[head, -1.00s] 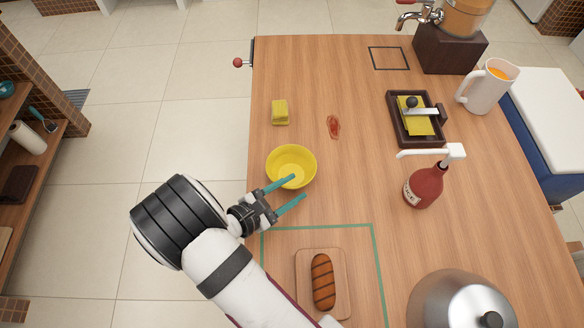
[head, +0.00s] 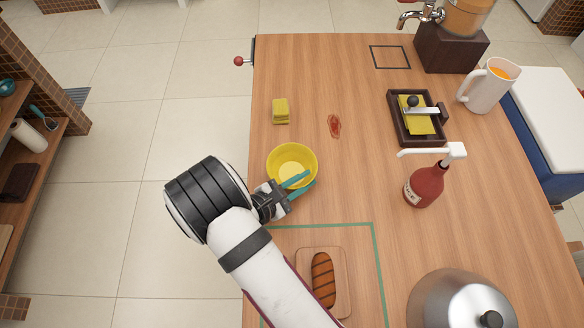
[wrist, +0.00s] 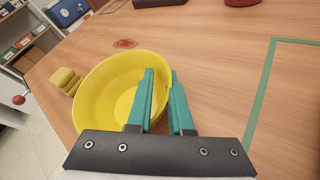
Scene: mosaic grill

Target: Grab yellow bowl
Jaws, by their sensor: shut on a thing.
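The yellow bowl (head: 291,160) sits near the left side of the wooden table. It fills the left middle of the wrist view (wrist: 108,92). My gripper (head: 302,182) is at the bowl's near right rim, its teal fingers closed on the wall. In the wrist view the fingers (wrist: 163,97) pinch the rim, one inside the bowl and one outside. The bowl appears slightly tilted in the wrist view; whether its base touches the table is hard to tell.
A yellow sponge-like block (head: 281,111) and a red stain (head: 334,126) lie beyond the bowl. A red pump bottle (head: 425,186) stands to the right. A grilled sausage (head: 322,280) lies on a board inside a green outline (head: 376,262). The table between bowl and bottle is clear.

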